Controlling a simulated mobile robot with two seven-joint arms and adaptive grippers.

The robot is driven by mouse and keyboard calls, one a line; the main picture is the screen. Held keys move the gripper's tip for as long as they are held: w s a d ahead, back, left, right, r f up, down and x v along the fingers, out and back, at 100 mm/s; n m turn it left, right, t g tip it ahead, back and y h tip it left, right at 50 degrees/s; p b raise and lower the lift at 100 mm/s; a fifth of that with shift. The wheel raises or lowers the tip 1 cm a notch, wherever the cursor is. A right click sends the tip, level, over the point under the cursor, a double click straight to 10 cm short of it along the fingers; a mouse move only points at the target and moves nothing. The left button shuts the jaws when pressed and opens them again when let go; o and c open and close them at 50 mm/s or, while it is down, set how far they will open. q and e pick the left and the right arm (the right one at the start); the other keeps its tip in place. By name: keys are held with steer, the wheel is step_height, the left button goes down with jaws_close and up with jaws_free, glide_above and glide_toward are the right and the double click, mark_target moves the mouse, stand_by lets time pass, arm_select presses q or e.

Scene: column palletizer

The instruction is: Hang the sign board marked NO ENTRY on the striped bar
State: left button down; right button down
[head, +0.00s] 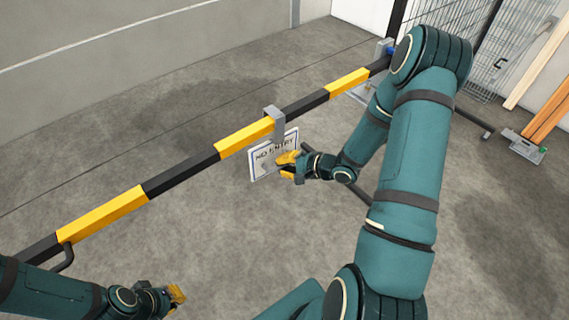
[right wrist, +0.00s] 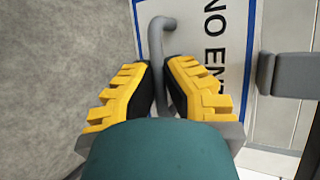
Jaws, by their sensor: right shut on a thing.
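The white NO ENTRY sign board (head: 262,168) has a blue border and stands upright against the near side of the striped bar (head: 105,213). Its grey hook (head: 274,122) reaches up across a yellow band and over the bar's top edge. Whether the hook rests on the bar, I cannot tell. My right gripper (head: 287,161) is shut on the board's grey handle (right wrist: 157,45); the board (right wrist: 235,18) and hook (right wrist: 292,75) also show in the right wrist view. My left gripper (head: 176,296) is low at the left, apart from the board; its opening is unclear.
The black and yellow bar runs diagonally from lower left to a post (head: 384,48) at upper right. A wire mesh fence (head: 468,25) and orange uprights (head: 548,110) stand at the right. The concrete floor beyond the bar is clear up to a grey wall (head: 130,50).

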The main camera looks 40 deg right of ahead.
stand_by(0.3)
steer(key=c, duration=1.1)
jaws_free()
steer(key=shift+o, duration=0.2)
steer(key=v, duration=1.2)
steer(key=shift+f, duration=0.1)
